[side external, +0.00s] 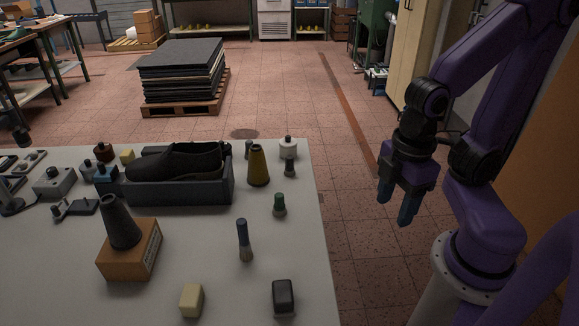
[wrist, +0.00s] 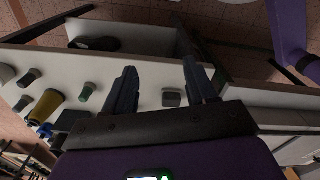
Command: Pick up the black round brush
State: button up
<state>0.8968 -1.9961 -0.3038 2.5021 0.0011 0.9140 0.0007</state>
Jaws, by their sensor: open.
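An upright brush-like piece (side external: 245,240) with a dark blue handle and a grey lower end stands on the white table, right of the orange box; it looks like the best match for the black round brush, though its colour makes this uncertain. I cannot make it out in the wrist view, where my left finger covers part of the table. My gripper (side external: 397,208) hangs off the table's right side, higher than the floor, fingers down, open and empty. It is well apart from the brush. In the wrist view my two open fingers (wrist: 159,66) show apart.
A dark rounded block (side external: 283,297) and a tan block (side external: 192,299) lie near the front. A dark cone (side external: 120,222) tops the orange box (side external: 128,258).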

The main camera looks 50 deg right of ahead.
aim_at(292, 159)
jog(key=w+d+f+n+t+h, duration=0.3)
jog(key=w+d+h, duration=0.2)
jog(key=w+h, duration=0.2)
jog(key=w+d+f+n+t+h, duration=0.2)
jog(key=w+d+t+h, duration=0.1)
jog(key=w+d+h, duration=0.3)
jog(key=w+a+f+n+t+y, duration=0.1)
jog(key=w+f+n+t+y, duration=0.1)
jog(key=w+f+n+t, duration=0.1)
jog(key=w+a+f+n+t+y, duration=0.1)
jog(key=w+a+f+n+t, duration=0.1)
jog(key=n, duration=0.4)
jog(key=w+a+f+n+t+y, duration=0.2)
jog(key=w+f+n+t, duration=0.2)
jog(key=f+t, duration=0.1)
jog(key=shift+f+n+y, duration=0.3)
jog(key=shift+f+n, duration=0.1)
jog(key=shift+f, duration=0.05)
jog(key=x, duration=1.2)
jog(key=shift+r, duration=0.2)
jog(key=w, duration=0.1)
jog(key=w+d, duration=0.2)
jog(key=w, duration=0.1)
jog(key=shift+d+r, duration=0.2)
jog(key=shift+r, duration=0.2)
jog(key=shift+w+d, duration=0.15)
jog(key=shift+w, duration=0.2)
jog(key=c, duration=1)
